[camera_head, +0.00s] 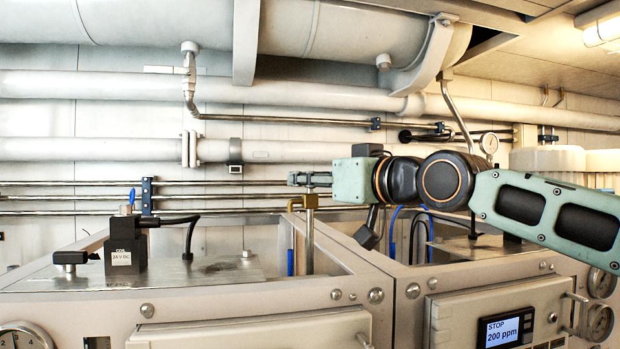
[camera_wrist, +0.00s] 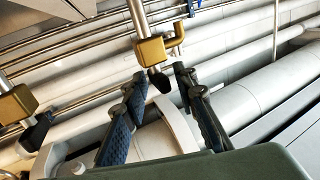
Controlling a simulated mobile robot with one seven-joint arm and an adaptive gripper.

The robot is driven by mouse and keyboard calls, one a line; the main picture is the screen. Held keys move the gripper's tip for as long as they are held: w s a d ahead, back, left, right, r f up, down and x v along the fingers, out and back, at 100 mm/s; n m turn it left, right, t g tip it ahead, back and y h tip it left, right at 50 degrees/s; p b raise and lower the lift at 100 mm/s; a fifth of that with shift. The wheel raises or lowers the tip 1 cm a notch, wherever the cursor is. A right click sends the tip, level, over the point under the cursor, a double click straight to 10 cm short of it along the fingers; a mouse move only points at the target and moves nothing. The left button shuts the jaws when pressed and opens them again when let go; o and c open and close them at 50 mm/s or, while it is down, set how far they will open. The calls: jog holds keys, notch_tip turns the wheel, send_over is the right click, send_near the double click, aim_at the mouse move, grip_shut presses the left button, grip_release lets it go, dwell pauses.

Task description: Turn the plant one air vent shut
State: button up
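A brass valve (camera_head: 310,201) sits on top of an upright metal pipe in the middle of the head view; I take it for the air vent, though no label shows. In the wrist view the brass valve (camera_wrist: 153,50) has a dark tip, seen between my two fingers. My gripper (camera_wrist: 158,76) is open, with one dark padded finger on each side of that tip and gaps visible. In the head view my gripper (camera_head: 309,179) reaches in from the right, level with the valve's top and partly overlapping it. Whether it touches cannot be told.
A second brass fitting (camera_wrist: 16,104) shows at the wrist view's left. A black 24 V DC solenoid block (camera_head: 124,245) stands on the left cabinet, with a blue-handled valve (camera_head: 131,197) behind it. Horizontal pipes (camera_head: 90,150) line the wall. A 200 ppm display (camera_head: 505,329) is lower right.

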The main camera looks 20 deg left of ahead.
jog(key=shift+c, duration=0.4)
grip_shut()
jog(key=shift+d+m+t+h+b, duration=0.1)
jog(key=shift+m+t+h+b, duration=0.3)
jog(key=shift+t+h+b, duration=0.25)
jog(key=shift+r+m+t+h+b, duration=0.25)
jog(key=shift+m+t+b, duration=0.25)
jog(key=shift+b, duration=0.2)
jog(key=shift+r+m+t+h+b, duration=0.15)
jog(key=shift+m+t+h+b, duration=0.2)
jog(key=shift+b, duration=0.2)
jog(key=m+t+h+b, duration=0.1)
jog(key=m+h+b, duration=0.1)
jog(key=b, duration=0.4)
jog(key=shift+t+h, duration=0.25)
jog(key=shift+t, duration=0.15)
